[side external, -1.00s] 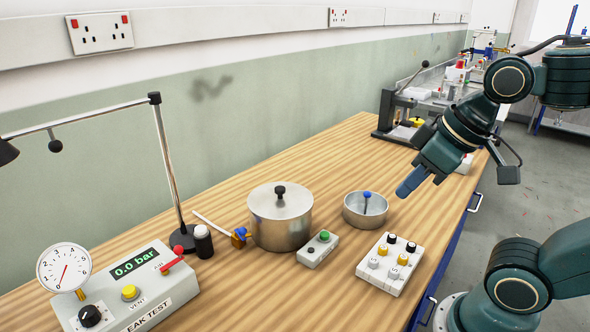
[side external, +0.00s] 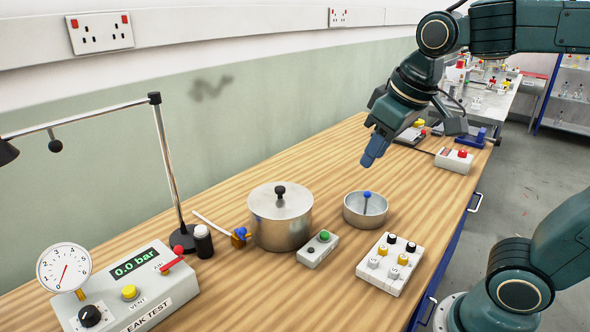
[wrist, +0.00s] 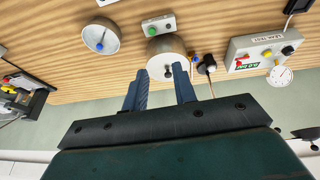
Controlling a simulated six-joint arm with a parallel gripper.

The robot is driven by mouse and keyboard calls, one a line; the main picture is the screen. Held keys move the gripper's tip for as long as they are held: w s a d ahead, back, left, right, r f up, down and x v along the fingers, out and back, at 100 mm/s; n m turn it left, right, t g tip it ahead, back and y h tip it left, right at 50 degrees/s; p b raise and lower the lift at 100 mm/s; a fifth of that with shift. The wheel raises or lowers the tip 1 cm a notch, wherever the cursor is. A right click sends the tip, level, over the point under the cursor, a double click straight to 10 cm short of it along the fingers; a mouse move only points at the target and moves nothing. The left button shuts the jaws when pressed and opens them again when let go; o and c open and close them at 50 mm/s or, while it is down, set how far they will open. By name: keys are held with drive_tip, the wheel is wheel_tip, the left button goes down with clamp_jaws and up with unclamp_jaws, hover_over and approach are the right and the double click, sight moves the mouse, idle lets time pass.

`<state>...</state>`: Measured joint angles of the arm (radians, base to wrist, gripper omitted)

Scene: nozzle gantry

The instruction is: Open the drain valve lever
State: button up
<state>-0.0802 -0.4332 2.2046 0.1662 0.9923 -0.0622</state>
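A lidded metal pot (side external: 281,222) stands on the wooden bench and also shows in the wrist view (wrist: 163,50). A small brass drain valve with a blue lever (side external: 240,233) is on the pot's lower left side, with a white tube (side external: 211,224) running off to the left. The lever's exact angle is too small to tell. My gripper (side external: 374,152) is in the air above the bench, right of and behind the pot, well clear of the valve. In the wrist view my gripper's fingers (wrist: 160,92) are apart with nothing between them.
A metal bowl (side external: 351,212) with a blue-knobbed rod, a green-button box (side external: 318,249) and a knob box (side external: 389,264) stand right of the pot. A black bottle (side external: 203,242), lamp stand (side external: 169,170) and leak tester (side external: 130,291) stand left, crowding the valve side.

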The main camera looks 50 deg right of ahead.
drive_tip(key=w+a+g, duration=0.1)
drive_tip(key=w, duration=0.8)
drive_tip(key=g+h, duration=0.2)
drive_tip(key=g, duration=0.2)
hover_over(242, 228)
drive_tip(key=a, duration=0.3)
drive_tip(key=w+a+f+x, duration=0.1)
drive_tip(key=a+x, duration=0.1)
drive_tip(key=x, duration=0.8)
drive_tip(key=shift+s+r+m, duration=0.1)
drive_tip(key=shift+m, duration=0.3)
drive_tip(key=shift+w+a+x, duration=0.1)
drive_tip(key=shift+a+x, duration=0.05)
drive_tip(key=shift+x, duration=3.25)
drive_tip(key=shift+w+a+x, duration=0.1)
drive_tip(key=shift+a+x, duration=0.05)
drive_tip(key=shift+x, duration=3.3)
clamp_jaws()
